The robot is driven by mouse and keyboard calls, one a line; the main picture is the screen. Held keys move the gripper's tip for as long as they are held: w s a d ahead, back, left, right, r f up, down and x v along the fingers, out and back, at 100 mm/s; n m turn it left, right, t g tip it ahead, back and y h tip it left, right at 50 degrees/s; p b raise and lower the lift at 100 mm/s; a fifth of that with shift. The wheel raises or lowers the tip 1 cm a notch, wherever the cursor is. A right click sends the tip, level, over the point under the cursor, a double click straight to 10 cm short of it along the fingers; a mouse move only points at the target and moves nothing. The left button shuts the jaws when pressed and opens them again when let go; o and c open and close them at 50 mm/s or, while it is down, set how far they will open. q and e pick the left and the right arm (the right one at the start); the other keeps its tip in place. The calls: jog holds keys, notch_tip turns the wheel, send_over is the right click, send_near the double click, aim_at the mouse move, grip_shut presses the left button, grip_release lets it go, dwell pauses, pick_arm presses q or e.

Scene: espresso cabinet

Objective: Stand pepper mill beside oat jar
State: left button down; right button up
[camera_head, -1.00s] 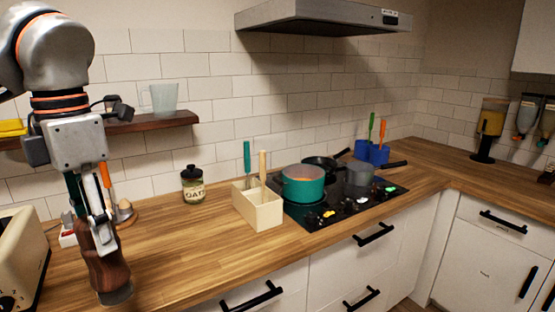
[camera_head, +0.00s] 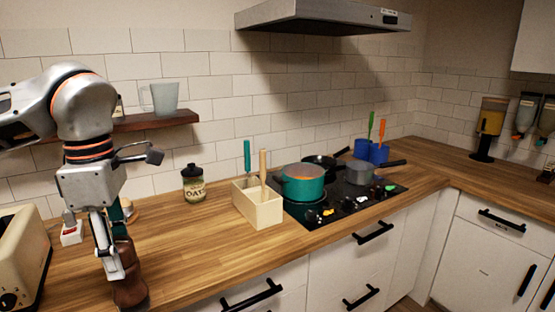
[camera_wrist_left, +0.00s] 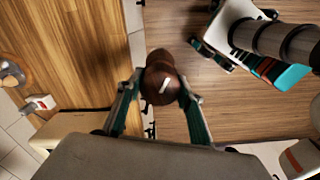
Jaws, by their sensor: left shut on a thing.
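The pepper mill (camera_head: 130,285) is dark brown wood with a rounded top. My left gripper (camera_head: 115,262) is shut on it. The mill looks nearly upright, at the front edge of the counter at lower left. In the left wrist view the mill (camera_wrist_left: 160,76) is between the two fingers (camera_wrist_left: 160,92), and it appears just off the counter edge with floor behind it. The oat jar (camera_head: 193,183), glass with a black lid and an OATS label, stands on the counter near the back wall, to the right of and beyond the gripper.
A cream utensil box (camera_head: 258,212) stands right of the oat jar, before the hob (camera_head: 350,199) with a teal pot (camera_head: 302,185). A toaster (camera_head: 22,255) is at far left. A shelf (camera_head: 155,121) hangs above. Counter around the jar is clear.

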aim_at(138, 284)
pick_arm(q)
jog(key=f+m, duration=0.3)
jog(key=w+f+m, duration=0.1)
jog(key=f+m, duration=0.5)
jog(key=shift+w+d+f+m, duration=0.1)
jog(key=shift+w+d+m, duration=0.2)
jog(key=shift+d+m, duration=0.1)
notch_tip(138, 284, down, 10)
jog(key=d+m, duration=0.1)
jog(key=m, duration=1)
jog(key=shift+s+d, duration=0.2)
jog(key=shift+s, duration=0.25)
jog(key=shift+f, duration=0.1)
